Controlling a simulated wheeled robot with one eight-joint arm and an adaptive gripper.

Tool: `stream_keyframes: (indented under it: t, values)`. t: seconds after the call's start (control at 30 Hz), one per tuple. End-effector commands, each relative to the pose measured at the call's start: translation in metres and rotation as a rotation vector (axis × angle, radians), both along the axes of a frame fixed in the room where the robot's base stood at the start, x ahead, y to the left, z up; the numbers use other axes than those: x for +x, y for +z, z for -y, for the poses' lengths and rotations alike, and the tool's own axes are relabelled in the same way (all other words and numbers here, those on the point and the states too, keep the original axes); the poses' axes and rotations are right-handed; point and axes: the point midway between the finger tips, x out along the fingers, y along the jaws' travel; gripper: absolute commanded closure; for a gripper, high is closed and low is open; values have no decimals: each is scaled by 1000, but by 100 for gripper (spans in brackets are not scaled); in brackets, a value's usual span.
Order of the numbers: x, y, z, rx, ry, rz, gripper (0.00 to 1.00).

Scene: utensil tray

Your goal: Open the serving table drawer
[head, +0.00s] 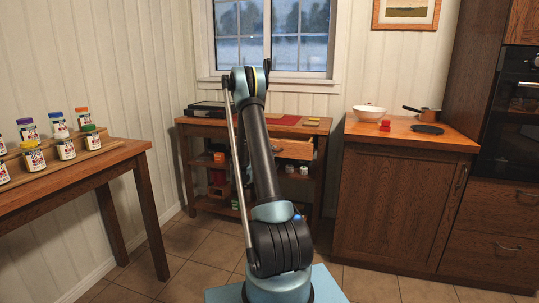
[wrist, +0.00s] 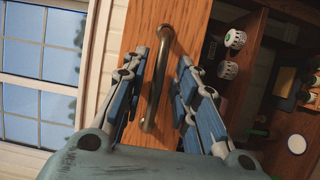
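The serving table (head: 190,121) stands at the back under the window. Its wooden drawer front (head: 295,149) shows partly to the right of my arm in the head view; I cannot tell there how far it is open. In the wrist view, the drawer front (wrist: 190,18) fills the upper middle and its dark bar handle (wrist: 156,85) runs lengthwise through the picture. My gripper (wrist: 162,62) is open, with one finger on each side of the handle and visible gaps between. In the head view, my arm hides the gripper and handle.
Open shelves below the tabletop hold jars (wrist: 235,39) and other items. A counter with a white bowl (head: 369,112) and a pan (head: 428,113) stands at right. A side table with spice jars (head: 59,124) stands at left. The floor between is clear.

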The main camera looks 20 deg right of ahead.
Motion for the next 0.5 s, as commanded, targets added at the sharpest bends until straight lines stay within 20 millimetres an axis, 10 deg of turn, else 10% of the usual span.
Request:
stream_keyframes:
  t: [0.5]
  values:
    - [-12, 0, -19, -2, 0, 0, 72]
